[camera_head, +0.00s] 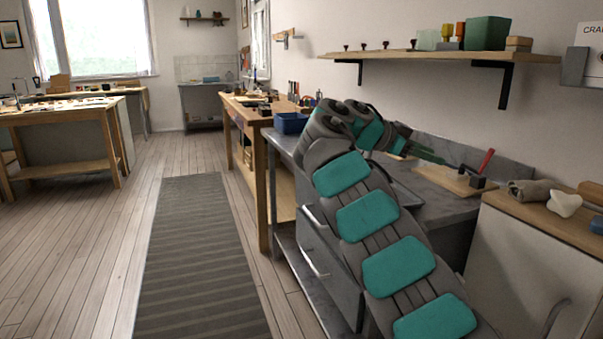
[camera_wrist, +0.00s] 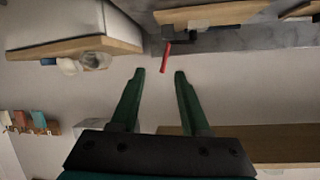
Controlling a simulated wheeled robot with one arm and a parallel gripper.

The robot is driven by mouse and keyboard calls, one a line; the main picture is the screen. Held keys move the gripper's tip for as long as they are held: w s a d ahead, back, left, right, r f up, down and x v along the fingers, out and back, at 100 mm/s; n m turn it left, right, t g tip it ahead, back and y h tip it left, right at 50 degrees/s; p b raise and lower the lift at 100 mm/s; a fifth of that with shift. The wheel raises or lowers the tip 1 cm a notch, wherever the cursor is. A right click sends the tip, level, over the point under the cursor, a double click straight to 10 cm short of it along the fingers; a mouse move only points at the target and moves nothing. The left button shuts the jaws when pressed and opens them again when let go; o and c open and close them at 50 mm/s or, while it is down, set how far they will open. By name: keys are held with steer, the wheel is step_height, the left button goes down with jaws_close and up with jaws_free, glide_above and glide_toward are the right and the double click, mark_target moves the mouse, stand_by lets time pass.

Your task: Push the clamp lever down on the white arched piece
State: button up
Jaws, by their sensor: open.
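A red lever (camera_head: 487,161) stands up, leaning, from a dark clamp block (camera_head: 477,182) on a wooden board (camera_head: 447,180) on the grey bench. The wrist view, which is upside down, shows the lever (camera_wrist: 166,57), clamp (camera_wrist: 178,34) and board (camera_wrist: 205,14). A white rounded piece (camera_head: 565,203) lies on the wooden counter to the right, apart from the clamp.
A wall shelf (camera_head: 440,56) with small items hangs above the bench. A blue bin (camera_head: 291,123) stands further back. The striped rug floor is clear.

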steer(key=s+d+f+n+g+y, duration=0.2)
steer(key=s+f+n, duration=0.2)
steer(key=s, duration=0.6)
steer(key=s+d+f+n+g+y, duration=0.1)
steer(key=s+d+f+n+y, duration=0.2)
steer(key=s, duration=0.8)
steer(key=s+a+f+n+y, duration=0.2)
steer(key=s+a+f, duration=0.4)
steer(key=s, duration=0.3)
steer(key=s+a+f+n+g+y, duration=0.1)
steer(key=s+a+f+n+y, duration=0.2)
steer(key=s+a+f+n, duration=0.2)
steer(key=s+a+f+n+y, duration=0.3)
steer(key=s+a+f, duration=0.5)
steer(key=s+f, duration=0.4)
steer(key=s, duration=0.3)
steer(key=shift+a+n+g, duration=0.3)
steer(key=shift+a, duration=0.05)
